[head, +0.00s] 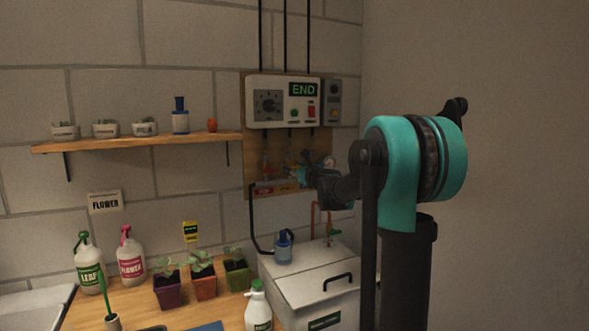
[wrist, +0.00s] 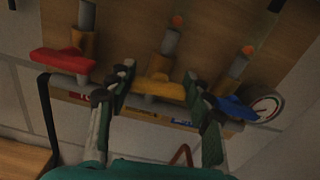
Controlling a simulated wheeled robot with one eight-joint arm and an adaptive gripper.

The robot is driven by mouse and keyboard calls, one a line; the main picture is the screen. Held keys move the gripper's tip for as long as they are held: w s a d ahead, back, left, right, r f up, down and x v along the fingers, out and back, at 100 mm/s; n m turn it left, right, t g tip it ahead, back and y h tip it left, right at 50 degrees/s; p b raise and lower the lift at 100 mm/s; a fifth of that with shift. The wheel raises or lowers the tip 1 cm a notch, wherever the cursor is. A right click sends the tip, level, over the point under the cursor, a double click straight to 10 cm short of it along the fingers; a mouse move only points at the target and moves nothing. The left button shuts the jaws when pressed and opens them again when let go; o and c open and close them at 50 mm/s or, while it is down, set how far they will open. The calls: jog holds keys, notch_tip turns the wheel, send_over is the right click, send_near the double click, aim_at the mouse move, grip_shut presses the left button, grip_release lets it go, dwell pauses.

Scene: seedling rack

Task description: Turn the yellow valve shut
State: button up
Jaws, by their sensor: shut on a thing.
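The yellow valve (wrist: 158,89) is in the middle of the wrist view, its handle lying across its grey pipe. My gripper (wrist: 157,92) has one finger at each end of this handle and is shut on it. In the head view my gripper (head: 298,175) is at the lower part of the wooden wall board, and it hides most of the yellow valve there.
A red valve (wrist: 62,61) is close to the left finger. A blue valve (wrist: 238,108) and a round gauge (wrist: 266,108) are close to the right finger. Below the board stands a white chest (head: 312,276) with a blue bottle (head: 283,247) on it.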

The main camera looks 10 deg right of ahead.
jog(key=shift+m, duration=0.7)
jog(key=o, duration=1.2)
jog(key=shift+c, duration=0.2)
jog(key=shift+s, duration=0.1)
jog(key=v, duration=1.2)
jog(key=shift+d, duration=0.1)
